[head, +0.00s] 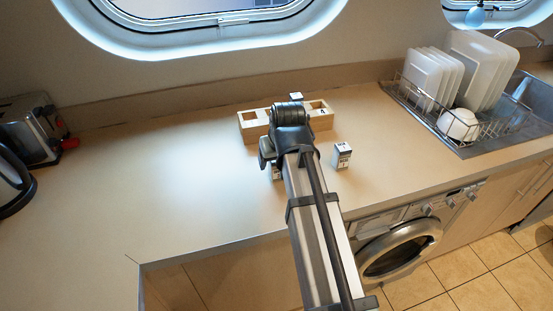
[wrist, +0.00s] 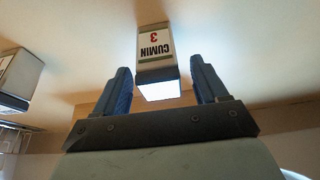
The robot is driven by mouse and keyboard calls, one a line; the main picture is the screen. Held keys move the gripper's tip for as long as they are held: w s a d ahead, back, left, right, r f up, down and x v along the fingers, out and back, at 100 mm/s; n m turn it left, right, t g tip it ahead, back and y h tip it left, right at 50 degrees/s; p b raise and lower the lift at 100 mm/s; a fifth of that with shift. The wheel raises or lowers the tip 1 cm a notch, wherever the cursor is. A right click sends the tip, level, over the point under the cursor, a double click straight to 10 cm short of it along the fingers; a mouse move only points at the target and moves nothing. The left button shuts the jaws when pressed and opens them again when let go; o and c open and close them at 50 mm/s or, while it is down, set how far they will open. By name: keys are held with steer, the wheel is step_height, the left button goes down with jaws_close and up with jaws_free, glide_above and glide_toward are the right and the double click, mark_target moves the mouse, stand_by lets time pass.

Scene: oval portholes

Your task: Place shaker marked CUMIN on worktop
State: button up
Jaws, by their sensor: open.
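The shaker marked CUMIN (wrist: 154,45) shows in the wrist view, its label upside down in the picture with a red 3. It is between the blue fingers of my open gripper (wrist: 160,70), with clear gaps seen on both sides. In the head view, a shaker (head: 277,173) stands on the worktop (head: 150,185), mostly hidden by my gripper (head: 268,158); it appears to be the CUMIN one.
A second shaker (head: 342,155) stands on the worktop to the right. A wooden rack (head: 252,132) with square holes is behind my gripper, with a shaker (head: 296,97) at its back. A dish rack (head: 475,130) is far right, a toaster (head: 30,130) far left. The left worktop is clear.

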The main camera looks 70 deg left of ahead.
steer(key=shift+r, duration=0.15)
steer(key=v, duration=1.2)
